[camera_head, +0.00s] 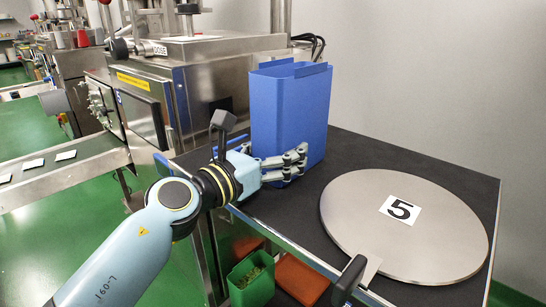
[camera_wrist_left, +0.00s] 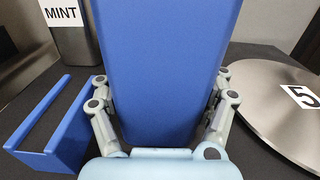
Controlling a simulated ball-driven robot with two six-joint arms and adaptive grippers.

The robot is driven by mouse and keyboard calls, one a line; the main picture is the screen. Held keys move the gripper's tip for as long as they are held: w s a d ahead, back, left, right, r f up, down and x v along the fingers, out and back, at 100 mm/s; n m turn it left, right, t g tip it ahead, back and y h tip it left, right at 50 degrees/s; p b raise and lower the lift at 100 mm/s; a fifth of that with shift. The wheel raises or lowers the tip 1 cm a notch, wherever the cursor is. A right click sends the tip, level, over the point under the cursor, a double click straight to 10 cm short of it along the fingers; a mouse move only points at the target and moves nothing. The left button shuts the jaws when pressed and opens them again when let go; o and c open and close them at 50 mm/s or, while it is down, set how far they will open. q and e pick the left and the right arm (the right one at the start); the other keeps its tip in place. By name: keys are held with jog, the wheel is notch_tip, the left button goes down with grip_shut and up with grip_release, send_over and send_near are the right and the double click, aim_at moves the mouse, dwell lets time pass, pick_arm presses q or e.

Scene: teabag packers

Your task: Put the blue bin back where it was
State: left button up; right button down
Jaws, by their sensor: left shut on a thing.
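The blue bin (camera_head: 290,110) stands upright on the black table top (camera_head: 345,160), near its left end and in front of the steel machine. My left gripper (camera_head: 296,163) is shut on the bin low on its near side. In the left wrist view the bin (camera_wrist_left: 163,65) fills the middle, with the fingers of my left gripper (camera_wrist_left: 160,115) on both sides of it. A blue holder with two rails (camera_wrist_left: 60,125) lies left of the bin in that view. My right gripper is not in view.
A round steel plate marked 5 (camera_head: 390,250) lies right of the bin. A steel container labelled MINT (camera_wrist_left: 75,40) stands behind left in the wrist view. A green bin (camera_head: 251,280) and an orange one (camera_head: 300,277) sit below the table edge. Table between bin and plate is clear.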

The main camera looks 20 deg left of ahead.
pick_arm(q)
jog(key=shift+r, duration=0.1)
jog(key=shift+s+d+r, duration=0.1)
jog(key=shift+s+d, duration=0.05)
jog(key=shift+d, duration=0.05)
jog(key=shift+f, duration=0.25)
jog(key=o, duration=1.8)
jog(key=shift+c, duration=0.2)
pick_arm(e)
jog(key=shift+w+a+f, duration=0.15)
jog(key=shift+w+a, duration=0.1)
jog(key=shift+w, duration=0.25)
pick_arm(q)
jog(key=shift+r, duration=0.15)
